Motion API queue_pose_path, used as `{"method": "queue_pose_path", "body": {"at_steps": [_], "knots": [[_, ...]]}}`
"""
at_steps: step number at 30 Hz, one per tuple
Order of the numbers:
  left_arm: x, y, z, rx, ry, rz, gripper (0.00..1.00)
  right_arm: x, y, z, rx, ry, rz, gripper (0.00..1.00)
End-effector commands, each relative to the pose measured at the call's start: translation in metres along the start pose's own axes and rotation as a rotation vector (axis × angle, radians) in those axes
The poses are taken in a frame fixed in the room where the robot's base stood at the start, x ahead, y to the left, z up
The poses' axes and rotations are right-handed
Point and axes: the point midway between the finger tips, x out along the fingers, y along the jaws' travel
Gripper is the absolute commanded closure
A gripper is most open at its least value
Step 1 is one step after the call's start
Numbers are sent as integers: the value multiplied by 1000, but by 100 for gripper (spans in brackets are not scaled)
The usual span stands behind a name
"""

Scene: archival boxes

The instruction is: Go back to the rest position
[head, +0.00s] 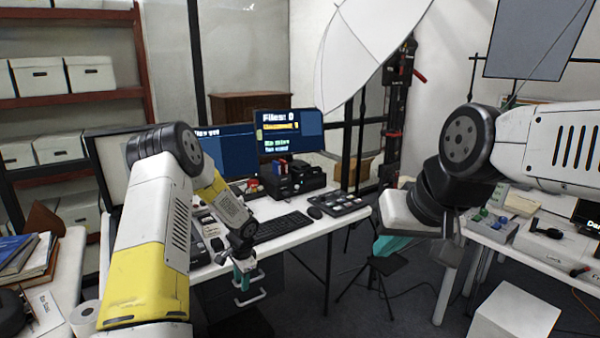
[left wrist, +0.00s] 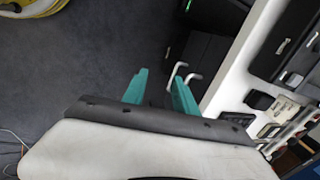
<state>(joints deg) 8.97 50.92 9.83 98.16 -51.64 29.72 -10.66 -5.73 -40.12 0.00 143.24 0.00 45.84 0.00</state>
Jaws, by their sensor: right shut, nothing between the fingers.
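My left gripper (head: 244,273) hangs pointing down in front of the desk (head: 292,236), with teal fingers. In the left wrist view its two teal fingers (left wrist: 160,92) stand apart with nothing held between them. My right gripper (head: 391,246) is at the right of the head view, below the black wrist joint. Its teal fingers are shut and empty, partly hidden by the wrist.
The desk holds a keyboard (head: 284,226), a mouse (head: 315,212) and monitors (head: 289,132). A side table (head: 489,243) with devices stands right, above a white box (head: 514,314). A tripod (head: 376,275) stands between. Books (head: 27,258) lie on the left.

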Motion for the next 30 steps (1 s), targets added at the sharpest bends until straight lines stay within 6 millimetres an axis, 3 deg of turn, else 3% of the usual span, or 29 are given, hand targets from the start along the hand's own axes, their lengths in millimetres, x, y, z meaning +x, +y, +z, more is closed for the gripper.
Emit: {"method": "queue_pose_path", "body": {"at_steps": [8, 11, 17, 24, 30], "knots": [[-75, -11, 9, -93, 14, -38, 66, 0, 0, 0, 0, 0, 0, 100], [-113, -12, 15, -146, 26, -54, 66, 0, 0, 0, 0, 0, 0, 100], [-215, 1, 41, -303, 73, -85, 66, 0, 0, 0, 0, 0, 0, 100], [-320, 49, 82, -510, 169, -79, 66, 0, 0, 0, 0, 0, 0, 100], [-382, 106, 118, -673, 280, -36, 66, 0, 0, 0, 0, 0, 0, 100]]}}
